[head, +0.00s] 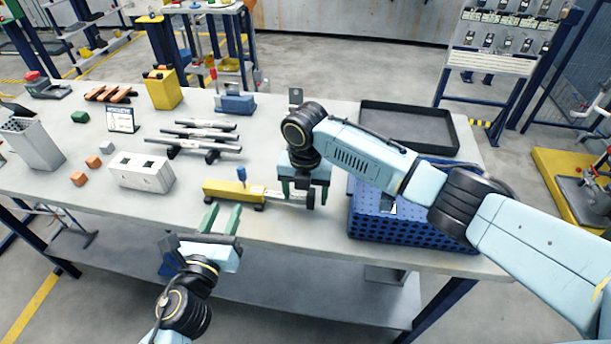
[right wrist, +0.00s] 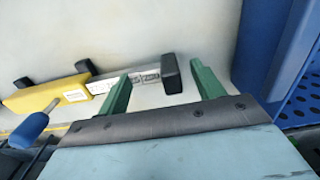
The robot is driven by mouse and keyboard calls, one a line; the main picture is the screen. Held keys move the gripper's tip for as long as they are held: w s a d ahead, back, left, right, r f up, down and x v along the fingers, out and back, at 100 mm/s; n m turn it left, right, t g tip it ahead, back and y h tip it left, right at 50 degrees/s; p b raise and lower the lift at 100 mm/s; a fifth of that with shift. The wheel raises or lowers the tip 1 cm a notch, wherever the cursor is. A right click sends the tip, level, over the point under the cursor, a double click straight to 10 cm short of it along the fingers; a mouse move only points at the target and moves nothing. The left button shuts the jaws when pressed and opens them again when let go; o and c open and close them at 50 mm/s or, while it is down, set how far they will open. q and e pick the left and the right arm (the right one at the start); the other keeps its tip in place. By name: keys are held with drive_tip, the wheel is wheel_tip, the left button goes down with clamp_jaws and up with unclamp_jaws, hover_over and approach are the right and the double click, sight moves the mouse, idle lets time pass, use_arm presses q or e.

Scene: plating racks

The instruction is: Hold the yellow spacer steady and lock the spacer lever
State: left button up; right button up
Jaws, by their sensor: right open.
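The yellow spacer (head: 222,189) lies on the table, with a pale marked bar (head: 283,197) running out to its right and ending in a black block (right wrist: 172,74). Its blue lever (head: 241,174) stands up from the yellow body; it also shows in the right wrist view (right wrist: 30,130). My left gripper (head: 224,206) is open, its green fingers apart at the spacer's near side; whether they touch it I cannot tell. My right gripper (right wrist: 157,72) is open over the bar's right end, its fingers on either side of the black block in the picture. Nothing is held.
A blue perforated crate (head: 375,222) stands right of the spacer, partly behind my right arm. A black tray (head: 410,128) lies behind it.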

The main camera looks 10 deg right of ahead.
drive_tip(key=shift+f, duration=1.3)
drive_tip(key=shift+c, duration=0.5)
drive_tip(key=c, duration=1.2)
